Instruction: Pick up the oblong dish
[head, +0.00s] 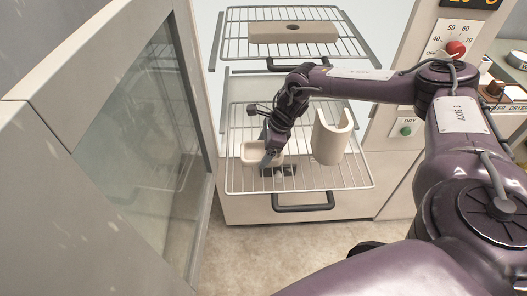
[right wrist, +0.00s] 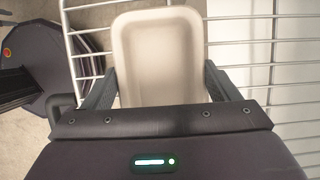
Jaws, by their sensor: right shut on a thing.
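The oblong dish (head: 249,150) is a pale cream, shallow, round-cornered tray at the left part of the lower wire rack. My right gripper (head: 269,158) reaches down to it from above and is shut on it. In the right wrist view the dish (right wrist: 160,55) lies between the two dark fingers, one at each long side, with the rack's wires around it. Its near end is hidden behind the gripper body. I cannot tell whether the dish touches the rack. My left gripper is not in view.
A cream curved half-tube piece (head: 331,143) stands on the lower rack (head: 340,183), right of the dish. The upper rack (head: 240,49) holds a long cream block (head: 293,32) with a hole. An open glass door (head: 150,130) stands at left. A control panel with a red knob (head: 456,48) is at right.

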